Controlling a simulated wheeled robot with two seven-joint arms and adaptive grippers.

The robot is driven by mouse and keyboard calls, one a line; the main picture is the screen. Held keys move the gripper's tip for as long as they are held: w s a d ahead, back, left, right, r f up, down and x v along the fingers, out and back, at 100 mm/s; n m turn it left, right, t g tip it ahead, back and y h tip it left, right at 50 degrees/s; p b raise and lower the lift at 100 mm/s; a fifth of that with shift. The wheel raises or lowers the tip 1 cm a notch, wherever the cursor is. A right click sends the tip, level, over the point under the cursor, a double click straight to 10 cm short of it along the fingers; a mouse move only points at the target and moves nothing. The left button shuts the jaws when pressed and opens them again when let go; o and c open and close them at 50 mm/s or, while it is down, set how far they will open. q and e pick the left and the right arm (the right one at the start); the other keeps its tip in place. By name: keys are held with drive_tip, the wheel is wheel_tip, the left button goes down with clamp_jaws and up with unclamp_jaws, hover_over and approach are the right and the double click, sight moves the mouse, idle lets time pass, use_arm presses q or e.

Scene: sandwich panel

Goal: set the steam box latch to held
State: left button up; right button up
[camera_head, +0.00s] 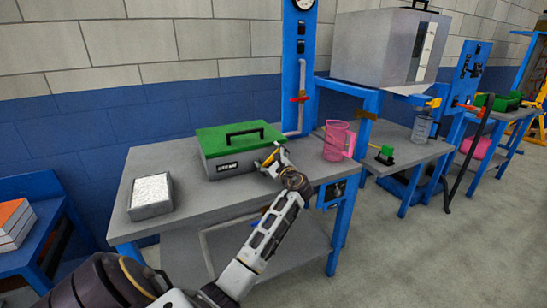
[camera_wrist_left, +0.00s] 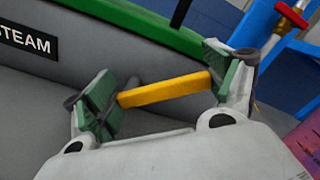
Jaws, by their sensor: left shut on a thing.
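The steam box (camera_head: 235,154) is grey with a green lid and a black handle, and it sits on the grey table. The lid is down. Its black label reads STEAM in the left wrist view (camera_wrist_left: 26,40). The latch is a yellow bar (camera_wrist_left: 165,90) on the front of the box, tilted in the left wrist view. My left gripper (camera_wrist_left: 165,92) is at the front right of the box, with its green-padded fingers at the two ends of the yellow bar, shut on it. The head view shows the left gripper (camera_head: 274,160) at the latch. My right gripper is not in view.
A grey tray with white contents (camera_head: 151,194) stands at the table's left. A pink jug (camera_head: 337,141) stands right of the box. A blue post with a red valve (camera_head: 299,98) rises behind. The table (camera_head: 180,213) has bare room in front of the box.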

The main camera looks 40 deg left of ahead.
sight(259, 153)
use_arm(q)
drive_tip(key=n, duration=0.3)
drive_tip(key=shift+s+a+r+p, duration=0.2)
drive_tip(key=shift+s+p, duration=0.1)
drive_tip(key=shift+s, duration=0.1)
drive_tip(key=n, duration=0.1)
drive_tip(key=s+n, duration=0.1)
drive_tip(key=n, duration=0.1)
drive_tip(key=shift+a, duration=0.15)
drive_tip(key=shift+s+a+n+b, duration=0.1)
drive_tip(key=shift+s+n+b, duration=0.15)
drive_tip(key=shift+n, duration=0.55)
drive_tip(key=shift+s+a+n+b, duration=0.1)
drive_tip(key=shift+s+n+b, duration=0.25)
drive_tip(key=shift+n, duration=0.75)
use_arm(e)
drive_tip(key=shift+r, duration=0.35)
use_arm(q)
drive_tip(key=shift+n, duration=0.3)
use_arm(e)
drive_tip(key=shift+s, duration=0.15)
use_arm(q)
drive_tip(key=o, duration=1.2)
drive_tip(key=shift+o, duration=0.5)
drive_tip(key=shift+r, duration=0.1)
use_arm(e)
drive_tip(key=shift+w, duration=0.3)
